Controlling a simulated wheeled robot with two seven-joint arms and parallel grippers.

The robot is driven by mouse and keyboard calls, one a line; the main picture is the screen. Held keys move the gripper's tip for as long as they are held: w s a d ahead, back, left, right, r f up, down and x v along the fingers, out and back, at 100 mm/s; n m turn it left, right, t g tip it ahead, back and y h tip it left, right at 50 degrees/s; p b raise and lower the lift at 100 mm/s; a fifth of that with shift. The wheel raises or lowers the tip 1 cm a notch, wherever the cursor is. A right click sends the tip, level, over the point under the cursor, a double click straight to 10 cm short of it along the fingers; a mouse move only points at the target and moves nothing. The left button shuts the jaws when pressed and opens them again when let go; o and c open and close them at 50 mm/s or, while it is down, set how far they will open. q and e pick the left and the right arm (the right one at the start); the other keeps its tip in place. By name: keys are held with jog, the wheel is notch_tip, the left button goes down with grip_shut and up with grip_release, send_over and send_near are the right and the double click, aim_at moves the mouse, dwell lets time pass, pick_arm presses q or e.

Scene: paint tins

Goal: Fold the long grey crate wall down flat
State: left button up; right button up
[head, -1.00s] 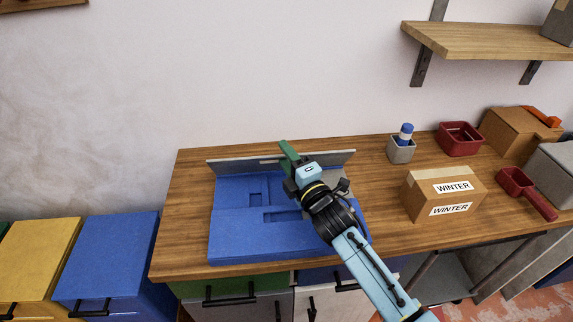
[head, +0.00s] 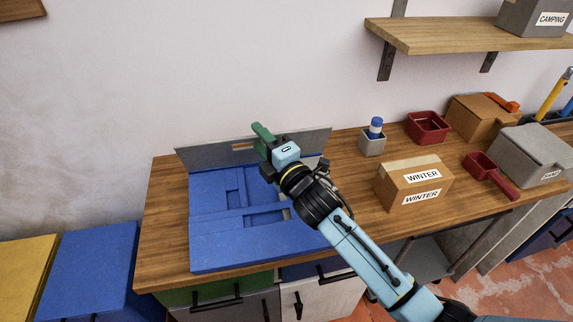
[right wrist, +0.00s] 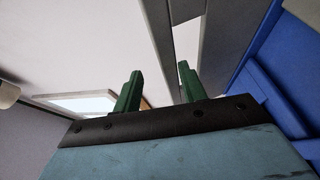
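The long grey crate wall (head: 208,155) stands up along the back edge of the blue crate (head: 255,250), with a slot in its upper part. It also shows in the right wrist view (right wrist: 157,35) as grey strips beside the slot. The crate's blue panels lie flat in front of it. The wall's right part is partly hidden by my gripper. My left gripper is not in view.
A cardboard WINTER box (head: 400,190) stands right of the crate. Behind it are a small grey pot (head: 372,145) and a red bin (head: 428,127). A red scoop-like container (head: 485,170) lies farther right. The white room wall (head: 230,60) is close behind the crate.

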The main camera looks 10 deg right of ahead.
jog(key=p+v, duration=0.3)
jog(key=v, duration=1.1)
dwell(0.8)
jog(key=shift+s, duration=0.15)
